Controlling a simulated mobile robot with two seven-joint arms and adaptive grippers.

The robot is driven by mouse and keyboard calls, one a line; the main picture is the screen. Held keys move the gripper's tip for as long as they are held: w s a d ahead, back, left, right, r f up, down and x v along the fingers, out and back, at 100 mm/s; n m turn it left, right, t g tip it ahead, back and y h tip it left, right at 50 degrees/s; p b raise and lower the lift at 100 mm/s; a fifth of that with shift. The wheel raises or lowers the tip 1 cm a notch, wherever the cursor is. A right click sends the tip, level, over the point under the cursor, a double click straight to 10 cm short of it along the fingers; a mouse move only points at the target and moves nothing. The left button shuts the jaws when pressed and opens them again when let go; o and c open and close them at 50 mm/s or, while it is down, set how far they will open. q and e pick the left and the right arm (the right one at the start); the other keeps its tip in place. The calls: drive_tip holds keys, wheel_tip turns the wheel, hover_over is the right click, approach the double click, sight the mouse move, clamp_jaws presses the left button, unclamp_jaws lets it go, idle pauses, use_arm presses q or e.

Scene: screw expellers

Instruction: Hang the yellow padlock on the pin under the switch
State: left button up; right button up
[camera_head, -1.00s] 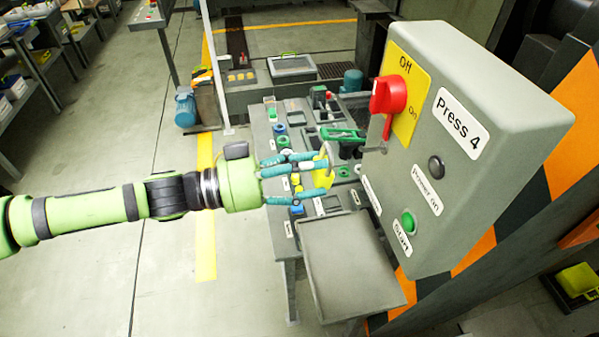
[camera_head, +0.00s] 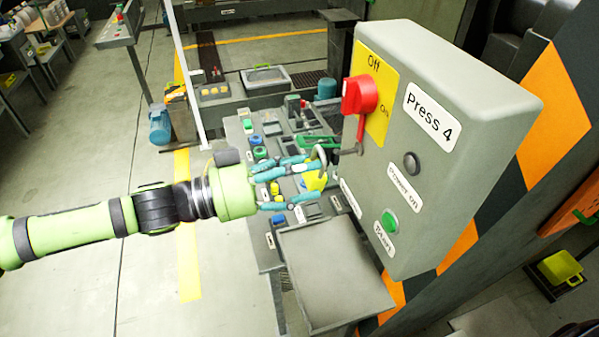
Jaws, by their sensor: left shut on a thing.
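The yellow padlock (camera_head: 316,181) is held in the fingers of my left gripper (camera_head: 301,182), left of the grey switch box. Its grey shackle (camera_head: 322,158) points up. The red switch (camera_head: 360,95) sits on a yellow plate marked Off and On. Below it a thin pin (camera_head: 349,152) sticks out to the left. The shackle is close to the pin's free end, slightly left of it; I cannot tell whether they touch. The fingers partly hide the padlock body. My right gripper is not in view.
The grey box (camera_head: 440,150) marked Press 4 also carries a black button (camera_head: 411,163) and a green start button (camera_head: 389,221). A bare grey tray (camera_head: 335,275) lies below the gripper. A bench (camera_head: 262,215) with several small parts stands behind.

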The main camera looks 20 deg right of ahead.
use_arm(q)
drive_tip(key=shift+w+a+r+p, duration=0.15)
drive_tip(key=shift+w+p, duration=0.2)
drive_tip(key=shift+w, duration=0.2)
drive_tip(key=shift+w+d, duration=0.15)
drive_tip(key=shift+d, duration=2.65)
idle(0.6)
drive_tip(key=shift+f+b, duration=0.3)
drive_tip(key=shift+f, duration=0.4)
idle(0.5)
drive_tip(key=o, duration=1.7)
drive_tip(key=shift+c, duration=0.2)
drive_tip(key=shift+o, duration=0.4)
drive_tip(key=shift+o, duration=1.4)
drive_tip(key=shift+a, duration=0.1)
